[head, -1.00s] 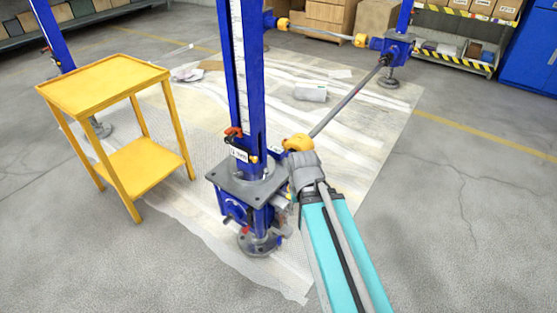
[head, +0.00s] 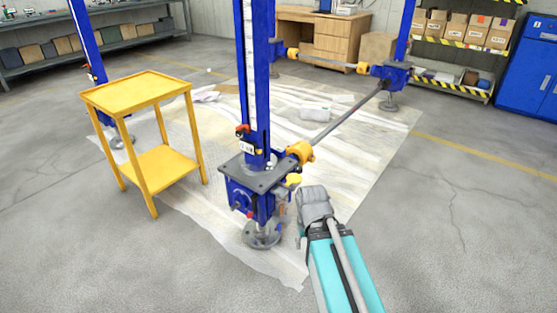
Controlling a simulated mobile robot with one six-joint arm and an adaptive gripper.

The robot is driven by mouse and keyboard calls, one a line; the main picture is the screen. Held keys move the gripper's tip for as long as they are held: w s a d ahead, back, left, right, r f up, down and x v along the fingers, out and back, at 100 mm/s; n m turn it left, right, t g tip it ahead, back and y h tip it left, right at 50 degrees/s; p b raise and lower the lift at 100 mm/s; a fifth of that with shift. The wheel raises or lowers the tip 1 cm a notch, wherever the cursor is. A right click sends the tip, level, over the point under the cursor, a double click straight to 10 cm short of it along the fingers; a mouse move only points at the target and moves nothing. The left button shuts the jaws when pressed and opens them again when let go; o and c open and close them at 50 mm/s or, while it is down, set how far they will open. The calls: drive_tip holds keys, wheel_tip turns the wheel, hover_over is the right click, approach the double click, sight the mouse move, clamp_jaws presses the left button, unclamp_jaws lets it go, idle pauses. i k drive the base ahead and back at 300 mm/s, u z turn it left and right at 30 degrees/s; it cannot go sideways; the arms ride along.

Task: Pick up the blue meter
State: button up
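I cannot pick out a separate blue meter for certain. The nearest upright screw jack has a blue column (head: 255,95) with a white scale strip along it. A small white label or display (head: 246,147) with an orange-red part above it sits low on this column, above the grey plate (head: 255,174). My teal arm comes up from the bottom, right of the jack, and ends in view at a grey joint. No gripper fingers show, so whether my gripper is open or holds anything is hidden.
A yellow two-shelf table (head: 142,90) stands left of the jack, its top empty. A shaft (head: 345,117) runs from the jack to another at the back right. A workbench (head: 120,44) stands at the back left. The floor at the right is clear.

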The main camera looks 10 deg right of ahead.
sight(280, 152)
drive_tip(key=u, duration=0.95)
drive_tip(key=i, duration=0.85)
drive_tip(key=z, duration=0.25)
